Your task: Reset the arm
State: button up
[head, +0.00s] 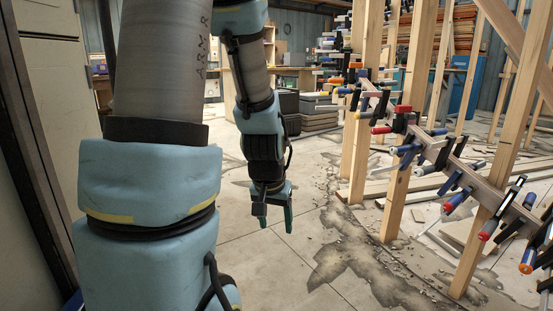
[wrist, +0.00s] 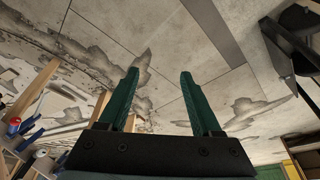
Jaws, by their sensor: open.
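My gripper (head: 278,218) hangs at the end of my blue and grey arm in the head view, left of the wooden frame and above the concrete floor. Its fingers point down. In the wrist view the two green fingers (wrist: 160,92) stand apart with only floor between them. The gripper is open, empty and touching nothing that I can see. My upper arm covers the left part of the head view.
The curved stringer (head: 471,179) runs between wooden posts (head: 405,130) on the right, with several clamps sticking out. Stacked dark slabs (head: 320,112) stand behind my gripper. A cabinet (head: 40,80) is at the left. The stained floor (head: 270,275) before me is clear.

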jog(key=s+a+r+n+g, duration=0.2)
jog(key=s+a+r+n, duration=0.1)
jog(key=s+a, duration=0.35)
notch_tip(320, 180, up, 35)
jog(key=p, duration=3.6)
jog(key=shift+w+r+m+y, duration=0.15)
jog(key=shift+w+m+y, duration=0.15)
jog(key=shift+w+y, duration=0.15)
